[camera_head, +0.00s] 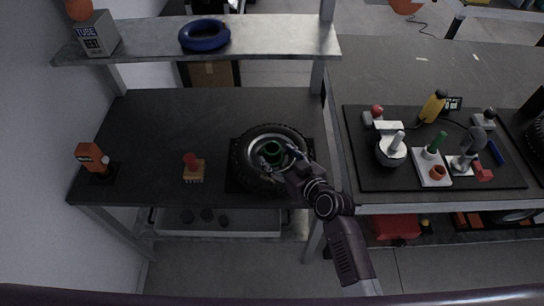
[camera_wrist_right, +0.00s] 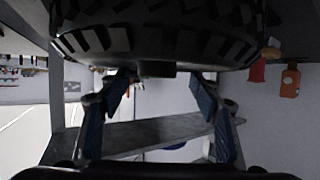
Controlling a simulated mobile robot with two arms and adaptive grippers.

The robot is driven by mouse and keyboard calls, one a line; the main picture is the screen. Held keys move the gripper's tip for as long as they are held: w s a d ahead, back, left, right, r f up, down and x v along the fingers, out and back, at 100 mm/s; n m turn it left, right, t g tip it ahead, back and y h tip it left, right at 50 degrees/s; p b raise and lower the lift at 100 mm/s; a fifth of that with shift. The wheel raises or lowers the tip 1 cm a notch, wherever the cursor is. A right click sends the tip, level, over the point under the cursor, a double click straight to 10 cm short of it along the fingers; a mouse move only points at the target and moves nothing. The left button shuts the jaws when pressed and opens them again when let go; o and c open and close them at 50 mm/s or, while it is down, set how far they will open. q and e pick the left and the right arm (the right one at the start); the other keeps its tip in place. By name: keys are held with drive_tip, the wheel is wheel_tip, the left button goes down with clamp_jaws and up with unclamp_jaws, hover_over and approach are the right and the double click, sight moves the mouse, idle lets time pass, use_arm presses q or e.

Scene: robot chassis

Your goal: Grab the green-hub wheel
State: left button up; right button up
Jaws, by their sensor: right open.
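The green-hub wheel (camera_head: 242,160) is a black knobbly tyre with a green centre, lying flat on a dark mat on the left workbench in the head view. My right gripper (camera_head: 292,158) reaches over the tyre's right side from the lower right. In the right wrist view the tyre (camera_wrist_right: 160,38) fills the top. The two blue-padded fingers of my right gripper (camera_wrist_right: 165,82) stand apart there, with nothing clearly between them. I cannot tell whether they touch the tyre. My left gripper is not in view.
On the same bench stand a red-topped brush-like object (camera_head: 193,168) and an orange device (camera_head: 90,158). The right bench has a tool mat (camera_head: 375,178) crowded with tools. The bench's back left is clear.

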sight(269, 144)
drive_tip(key=x, duration=0.3)
drive_tip(key=shift+w+r+p, duration=0.15)
drive_tip(key=shift+w+p, duration=0.2)
drive_tip(key=shift+w+a+f, duration=0.25)
drive_tip(key=shift+w+f, duration=0.1)
drive_tip(key=shift+w, duration=0.25)
clamp_jaws()
drive_tip(key=shift+w+r, duration=0.2)
drive_tip(key=shift+r, duration=0.15)
